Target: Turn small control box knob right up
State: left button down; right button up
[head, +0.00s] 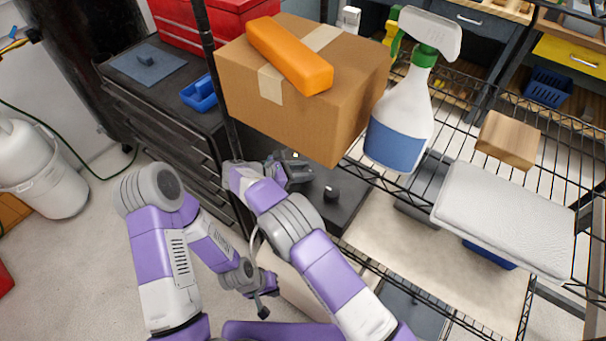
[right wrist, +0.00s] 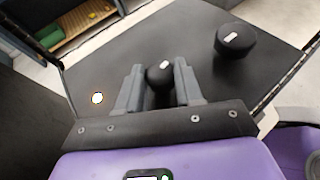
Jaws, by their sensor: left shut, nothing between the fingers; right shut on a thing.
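The control box is a dark, flat-topped box (head: 352,199) on the shelf below the cardboard box; its black face (right wrist: 190,35) fills much of the right wrist view. Two black knobs with white marks stand on it. My right gripper (right wrist: 159,68) is shut on one knob (right wrist: 159,77), a finger on each side. The other knob (right wrist: 235,40) is free, to the right in the wrist view, and shows in the head view (head: 331,193). A small lit round button (right wrist: 97,98) is at left. My left gripper (head: 264,306) is shut and empty, low in the head view.
A cardboard box (head: 290,110) with an orange block (head: 290,55) stands above the control box, close to my right gripper. A spray bottle (head: 401,110), a white folded cloth (head: 505,215) and a wooden block (head: 508,139) are on the wire rack. A black post (head: 222,85) stands left of the cardboard box.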

jog(key=shift+w+m+g+b, duration=0.1)
jog(key=shift+m+g+b, duration=0.6)
jog(key=shift+m+g, duration=0.1)
jog(key=shift+h, duration=0.4)
jog(key=o, duration=1)
jog(key=shift+o, duration=0.2)
jog(key=shift+r, duration=0.15)
notch_tip(320, 180, up, 10)
jog(key=p, duration=0.3)
